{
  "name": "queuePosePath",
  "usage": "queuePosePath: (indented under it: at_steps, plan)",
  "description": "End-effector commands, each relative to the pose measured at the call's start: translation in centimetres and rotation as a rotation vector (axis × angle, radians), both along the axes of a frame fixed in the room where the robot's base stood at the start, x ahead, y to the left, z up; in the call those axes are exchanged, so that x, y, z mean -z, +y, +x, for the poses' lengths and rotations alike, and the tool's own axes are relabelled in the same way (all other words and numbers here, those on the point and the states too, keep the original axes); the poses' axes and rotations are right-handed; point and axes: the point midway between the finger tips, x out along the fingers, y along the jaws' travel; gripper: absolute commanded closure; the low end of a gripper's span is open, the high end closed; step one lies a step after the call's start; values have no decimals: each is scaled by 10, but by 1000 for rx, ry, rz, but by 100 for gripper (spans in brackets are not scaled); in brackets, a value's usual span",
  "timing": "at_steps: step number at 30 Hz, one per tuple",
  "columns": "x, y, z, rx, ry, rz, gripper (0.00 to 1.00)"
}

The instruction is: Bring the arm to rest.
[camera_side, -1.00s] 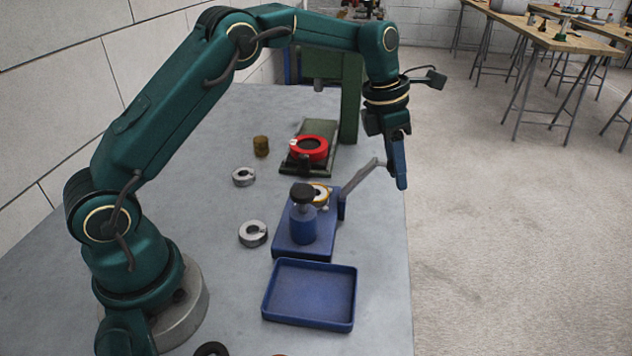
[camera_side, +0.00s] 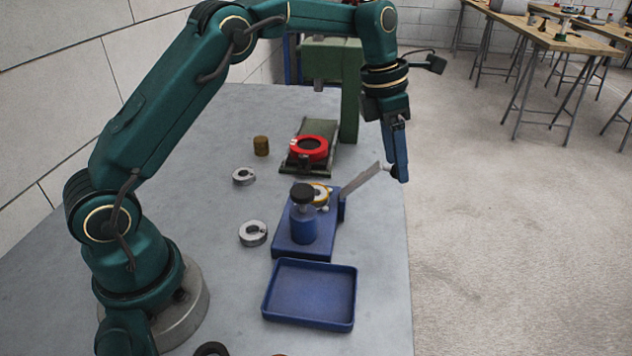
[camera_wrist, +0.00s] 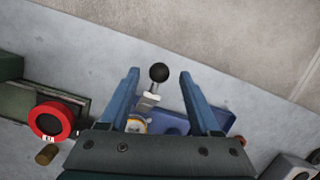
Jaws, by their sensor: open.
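My gripper (camera_side: 399,178) is above the right edge of the table, pointing down, with its blue fingers beside the free end of a grey lever (camera_side: 362,183). The lever rises from the blue press fixture (camera_side: 290,240). In the wrist view, my gripper (camera_wrist: 159,74) is open, its two blue fingers apart. The lever's black ball knob (camera_wrist: 158,72) shows between the fingertips, with nothing gripped. I cannot tell how far below the fingertips the knob lies. A yellowish ring (camera_side: 321,194) sits on the fixture beside its black-topped blue post (camera_side: 303,210).
An empty blue tray (camera_side: 310,318) lies in front of the fixture. A red ring (camera_side: 309,149) sits on a green fixture (camera_side: 340,90) behind. Loose grey rings (camera_side: 244,176) and a brown cylinder (camera_side: 261,145) stand on the table (camera_side: 210,260). Open floor lies to the right.

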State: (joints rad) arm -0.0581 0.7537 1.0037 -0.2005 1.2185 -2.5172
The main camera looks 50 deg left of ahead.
Motion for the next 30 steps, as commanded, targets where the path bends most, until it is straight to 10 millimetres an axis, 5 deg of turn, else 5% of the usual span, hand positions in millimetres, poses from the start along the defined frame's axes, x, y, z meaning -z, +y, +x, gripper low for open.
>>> queuePosePath:
  at_steps: [6, 18, 23, 30]
  plan:
    - [-23, 4, -4, -1, -1, -1, 36]
    - [-30, 4, -5, 2, -11, 0, 36]
    - [-68, 1, -11, 10, -91, 7, 36]
    - [-123, -3, -61, 184, -219, 89, 36]
